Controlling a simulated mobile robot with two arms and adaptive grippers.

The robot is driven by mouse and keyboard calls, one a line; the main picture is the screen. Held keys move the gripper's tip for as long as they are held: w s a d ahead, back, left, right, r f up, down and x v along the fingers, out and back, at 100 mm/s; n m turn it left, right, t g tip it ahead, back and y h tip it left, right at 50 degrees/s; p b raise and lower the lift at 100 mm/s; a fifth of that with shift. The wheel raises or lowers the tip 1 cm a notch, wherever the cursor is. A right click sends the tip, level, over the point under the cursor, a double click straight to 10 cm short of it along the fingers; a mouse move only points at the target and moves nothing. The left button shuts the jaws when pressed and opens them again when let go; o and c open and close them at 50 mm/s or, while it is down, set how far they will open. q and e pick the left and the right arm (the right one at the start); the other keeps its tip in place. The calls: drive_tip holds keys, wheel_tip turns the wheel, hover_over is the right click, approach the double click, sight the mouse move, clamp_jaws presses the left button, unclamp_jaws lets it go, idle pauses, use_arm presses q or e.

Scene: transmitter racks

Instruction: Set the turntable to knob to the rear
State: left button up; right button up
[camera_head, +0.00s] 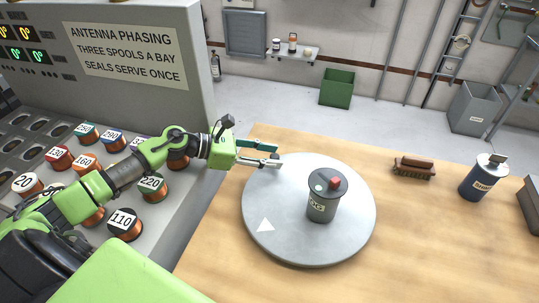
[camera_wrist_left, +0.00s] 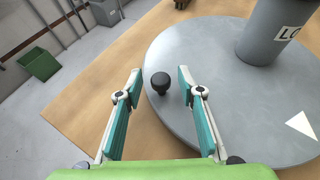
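The turntable (camera_head: 340,247) is a round grey disc on the wooden table, with a white triangle (camera_head: 265,225) near its front-left edge. A grey canister (camera_head: 320,208) with a dark lid and a red part on top stands on the disc. In the left wrist view the turntable's black knob (camera_wrist_left: 160,83) is at the rim, between my left fingertips, with gaps visible on both sides. My left gripper (camera_head: 272,154) is open at the disc's far-left edge; it also shows in the left wrist view (camera_wrist_left: 160,75). The knob is not clearly visible in the head view. My right gripper is not in view.
A console (camera_head: 140,40) with several numbered spools is at the left, beneath my left arm. A green bin (camera_head: 337,88) is on the floor behind. The table's front right is clear.

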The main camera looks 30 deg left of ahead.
use_arm(q)
drive_tip(key=shift+a, duration=0.1)
drive_tip(key=v, duration=1.1)
drive_tip(key=shift+s+a+r, duration=0.25)
drive_tip(key=shift+a, duration=0.05)
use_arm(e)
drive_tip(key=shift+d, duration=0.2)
use_arm(q)
drive_tip(key=shift+c, duration=0.4)
